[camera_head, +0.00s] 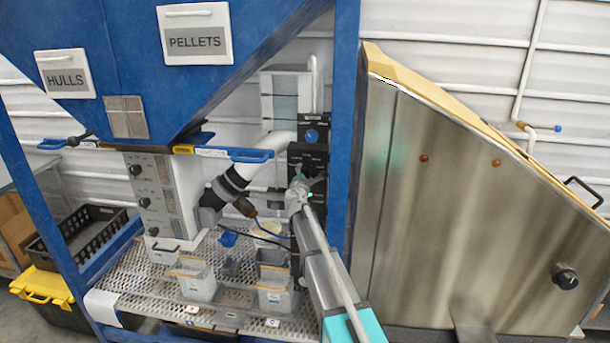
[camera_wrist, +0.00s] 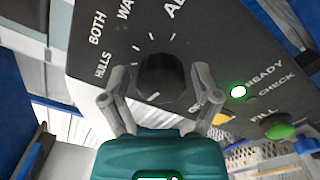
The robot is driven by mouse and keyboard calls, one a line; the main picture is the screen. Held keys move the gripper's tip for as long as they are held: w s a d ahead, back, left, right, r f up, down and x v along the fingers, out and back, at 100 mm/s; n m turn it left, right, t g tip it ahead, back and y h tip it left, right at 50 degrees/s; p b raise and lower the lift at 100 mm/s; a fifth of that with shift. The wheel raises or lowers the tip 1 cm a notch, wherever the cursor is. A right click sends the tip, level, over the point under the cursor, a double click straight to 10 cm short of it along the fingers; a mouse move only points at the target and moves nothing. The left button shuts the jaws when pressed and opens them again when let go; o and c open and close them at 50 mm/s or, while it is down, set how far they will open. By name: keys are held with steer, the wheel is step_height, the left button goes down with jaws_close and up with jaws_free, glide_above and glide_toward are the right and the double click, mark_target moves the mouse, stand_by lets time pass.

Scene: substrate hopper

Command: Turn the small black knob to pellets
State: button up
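In the wrist view the small black knob (camera_wrist: 163,76) sits on a dark panel (camera_wrist: 95,62). Tick marks surround its upper side, with the labels HULLS, BOTH and two cut-off words. No PELLETS label shows on this panel; a short white mark shows low on the knob's face. My gripper (camera_wrist: 160,88) is open, one finger on each side of the knob, with small gaps seeming to show between fingers and knob. In the head view my gripper (camera_head: 301,186) is at the black panel, and hides the knob there.
A green READY light (camera_wrist: 238,92) is lit to the right of the knob, with a green button (camera_wrist: 280,129) below it. A blue knob (camera_head: 311,136) sits higher on the column. A blue frame post (camera_head: 343,130) stands close right of my arm. Grey bins (camera_head: 275,297) stand below.

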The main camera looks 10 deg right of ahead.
steer(key=shift+d+m, duration=0.1)
steer(key=shift+m, duration=0.4)
